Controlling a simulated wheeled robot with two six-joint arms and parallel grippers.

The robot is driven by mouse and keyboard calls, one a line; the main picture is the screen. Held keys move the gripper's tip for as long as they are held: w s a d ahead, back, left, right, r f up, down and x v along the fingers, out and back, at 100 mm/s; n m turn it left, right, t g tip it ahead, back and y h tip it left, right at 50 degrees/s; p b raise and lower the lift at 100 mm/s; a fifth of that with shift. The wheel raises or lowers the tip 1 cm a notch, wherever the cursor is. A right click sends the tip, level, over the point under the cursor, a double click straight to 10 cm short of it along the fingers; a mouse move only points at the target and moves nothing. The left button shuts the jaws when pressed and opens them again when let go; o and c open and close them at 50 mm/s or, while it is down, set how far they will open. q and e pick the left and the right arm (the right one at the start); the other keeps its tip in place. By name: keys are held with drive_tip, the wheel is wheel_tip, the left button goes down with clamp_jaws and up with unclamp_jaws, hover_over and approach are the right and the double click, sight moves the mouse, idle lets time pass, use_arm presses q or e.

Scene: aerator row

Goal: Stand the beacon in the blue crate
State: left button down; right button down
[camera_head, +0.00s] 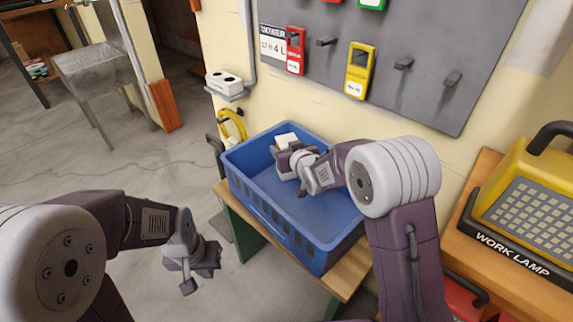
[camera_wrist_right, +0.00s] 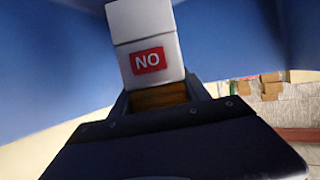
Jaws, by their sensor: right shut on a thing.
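The blue crate (camera_head: 283,220) stands on a wooden bench in the middle of the head view; its visible floor is bare. My right gripper (camera_head: 289,148) is at the crate's far left corner, shut on a white block that appears to be the beacon (camera_head: 286,139). In the right wrist view the beacon (camera_wrist_right: 147,40) is white with a red "NO" label, and a brown-orange part sits low by the jaws. Its lower end is hidden, so I cannot tell whether it touches the crate. My left gripper (camera_head: 200,273) is open and empty, left of the crate.
A grey pegboard (camera_head: 400,50) with red, yellow and green devices hangs behind the crate. A yellow work lamp (camera_head: 530,200) stands on the right bench. A white box (camera_head: 224,82) sits on a small wall shelf. The floor at left is mostly clear.

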drive_tip(key=shift+f+b, duration=1)
drive_tip(key=shift+f, duration=1.35)
drive_tip(key=c, duration=0.5)
unclamp_jaws()
drive_tip(key=shift+r, duration=0.2)
drive_tip(key=shift+s+d+r+p, duration=0.1)
drive_tip(key=shift+s+r+p, duration=0.1)
drive_tip(key=shift+s+p, duration=0.15)
drive_tip(key=shift+p+v, duration=1.4)
drive_tip(key=shift+v, duration=4.25)
